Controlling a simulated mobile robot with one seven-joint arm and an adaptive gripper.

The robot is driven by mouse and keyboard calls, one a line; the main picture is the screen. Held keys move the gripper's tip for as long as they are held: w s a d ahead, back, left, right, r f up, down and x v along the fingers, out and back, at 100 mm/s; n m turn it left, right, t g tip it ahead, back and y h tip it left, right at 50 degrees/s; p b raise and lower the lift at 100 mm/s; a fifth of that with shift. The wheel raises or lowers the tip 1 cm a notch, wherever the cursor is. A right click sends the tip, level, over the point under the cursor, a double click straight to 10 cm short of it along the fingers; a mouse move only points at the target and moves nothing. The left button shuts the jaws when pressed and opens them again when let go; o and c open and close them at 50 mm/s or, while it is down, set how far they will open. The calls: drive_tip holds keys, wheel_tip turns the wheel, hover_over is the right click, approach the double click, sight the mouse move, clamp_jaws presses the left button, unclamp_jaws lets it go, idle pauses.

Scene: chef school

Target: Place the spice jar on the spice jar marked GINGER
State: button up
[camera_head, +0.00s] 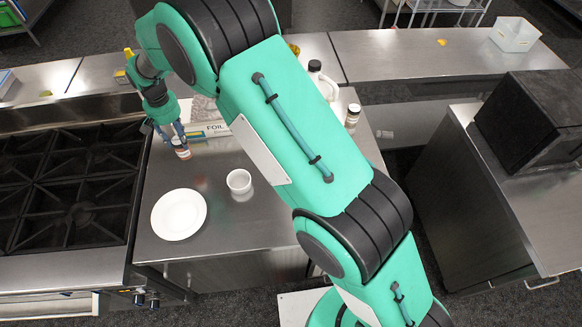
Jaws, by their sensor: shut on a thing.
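My gripper (177,136) is at the left end of the steel counter, beside the stove. It is shut on a small spice jar (182,151) with a pale body and a reddish-brown band. I cannot tell whether the jar's base touches the counter. Another spice jar (352,116), with a dark cap and white label, stands upright near the counter's right edge, right of my arm. Its label is too small to read, so I cannot tell whether it is marked GINGER.
A white plate (179,214) and a white cup (239,183) stand on the counter in front. A foil box (214,130) lies right of my gripper. A white jug (325,82) stands partly behind my arm. The black stove (68,185) is at left.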

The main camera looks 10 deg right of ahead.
drive_tip(key=shift+w+d, duration=0.4)
drive_tip(key=shift+w, duration=0.15)
drive_tip(key=s+r, duration=0.2)
drive_tip(key=shift+a+r, duration=0.2)
drive_tip(key=shift+r, duration=0.15)
wheel_tip(320, 180, up, 7)
drive_tip(key=w+d+m+b, duration=0.1)
drive_tip(key=w+d+m, duration=0.2)
drive_tip(key=d, duration=0.7)
drive_tip(key=w+d+m+b, duration=0.1)
drive_tip(key=w+d+m, duration=0.15)
drive_tip(key=d, duration=0.75)
drive_tip(key=w+d+m+b, duration=0.1)
drive_tip(key=w+d+m, duration=0.2)
drive_tip(key=d, duration=0.8)
drive_tip(key=s+d+m+b, duration=0.1)
drive_tip(key=s+d+m, duration=0.2)
drive_tip(key=d, duration=0.8)
drive_tip(key=s+d+m, duration=0.2)
drive_tip(key=d+m, duration=0.1)
drive_tip(key=d, duration=0.9)
drive_tip(key=s+d+m+b, duration=0.1)
drive_tip(key=s+d+m, duration=0.2)
drive_tip(key=d, duration=0.8)
wheel_tip(320, 180, down, 4)
drive_tip(key=shift+f, duration=0.25)
